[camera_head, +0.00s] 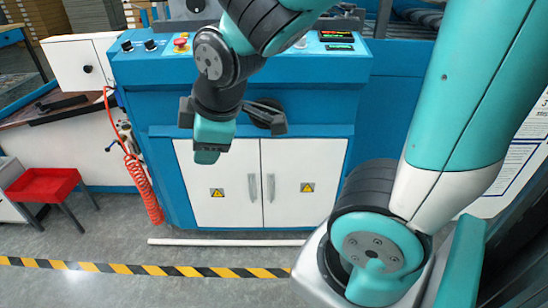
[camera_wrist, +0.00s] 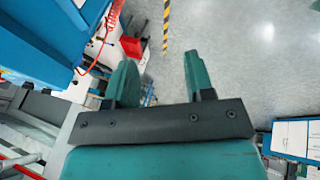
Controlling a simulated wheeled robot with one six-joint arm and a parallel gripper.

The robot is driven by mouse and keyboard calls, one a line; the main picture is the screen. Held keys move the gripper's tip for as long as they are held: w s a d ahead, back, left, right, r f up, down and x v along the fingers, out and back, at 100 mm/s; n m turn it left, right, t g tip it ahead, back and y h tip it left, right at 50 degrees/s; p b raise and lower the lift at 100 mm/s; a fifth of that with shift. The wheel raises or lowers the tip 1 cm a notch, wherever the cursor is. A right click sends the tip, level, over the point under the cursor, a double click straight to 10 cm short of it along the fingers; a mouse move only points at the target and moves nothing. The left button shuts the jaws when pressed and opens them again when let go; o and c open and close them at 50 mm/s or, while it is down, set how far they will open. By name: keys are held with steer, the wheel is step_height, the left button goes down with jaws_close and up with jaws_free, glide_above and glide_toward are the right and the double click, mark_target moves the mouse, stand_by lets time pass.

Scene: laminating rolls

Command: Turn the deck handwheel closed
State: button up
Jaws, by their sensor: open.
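A dark, rounded knob-like part (camera_head: 264,108) sits on the blue front of the machine, above the white doors. It looks like the deck handwheel, but it is partly hidden by my arm's end, and its turned position cannot be told. My gripper (camera_head: 209,152) hangs in front of the machine, to the left of this part and apart from it, as far as the head view shows. In the wrist view my gripper (camera_wrist: 158,70) has its two teal fingers spread with nothing between them. No handwheel can be made out in the wrist view.
The blue machine (camera_head: 140,80) has white cabinet doors (camera_head: 230,200) and a red stop button (camera_head: 181,43). An orange coiled hose (camera_head: 145,190) hangs at its left. A striped line (camera_head: 130,268) crosses clear floor.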

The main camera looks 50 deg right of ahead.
steer(key=w+d+f+n+t+h+b, duration=0.25)
steer(key=d+f+n+h+b, duration=0.7)
steer(key=b, duration=0.75)
steer(key=w+d+f+n+t+h+b, duration=0.2)
steer(key=d+f+n+t+h+b, duration=0.3)
steer(key=d+f+b, duration=0.95)
steer(key=shift+n+g+y, duration=0.25)
steer(key=shift+n+g, duration=0.4)
steer(key=shift+g, duration=0.1)
steer(key=r+p+x, duration=0.1)
steer(key=p+x, duration=0.4)
steer(key=r+p+x, duration=0.1)
steer(key=p+x, duration=0.3)
steer(key=p, duration=0.2)
steer(key=r+p+x, duration=0.1)
steer(key=p+x, duration=0.4)
steer(key=p, duration=0.1)
steer(key=shift+w+d, duration=0.15)
steer(key=shift+w, duration=0.2)
steer(key=shift+w+d+f+p, duration=0.2)
steer(key=shift+w+d+p, duration=0.2)
steer(key=shift+w+d, duration=0.1)
